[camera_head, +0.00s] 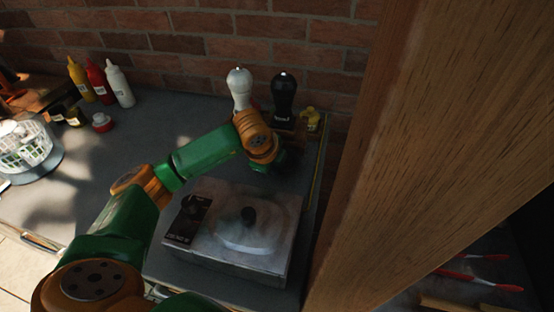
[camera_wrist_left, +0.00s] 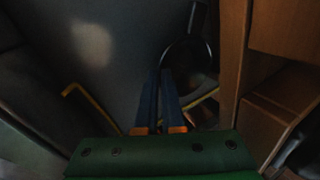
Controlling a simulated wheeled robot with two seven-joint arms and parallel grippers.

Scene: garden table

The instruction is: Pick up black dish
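In the left wrist view a dark round thing like a shallow pan (camera_wrist_left: 188,60), with a straight handle pointing up the picture, lies beyond my fingertips. It is the only dish-like black thing I see, and the dim light hides its detail. The two fingers of my left gripper (camera_wrist_left: 161,74) lie close together and overlap its near left edge in the picture. I cannot tell whether they touch it. In the head view my left gripper (camera_head: 285,160) hangs low at the back right of the grey table, mostly hidden by its own wrist. My right gripper is not in view.
White (camera_head: 239,88) and black (camera_head: 284,92) mills stand by the brick wall. Sauce bottles (camera_head: 97,80) and a white basket (camera_head: 25,148) are at the left. A wooden post (camera_head: 430,130) blocks the right.

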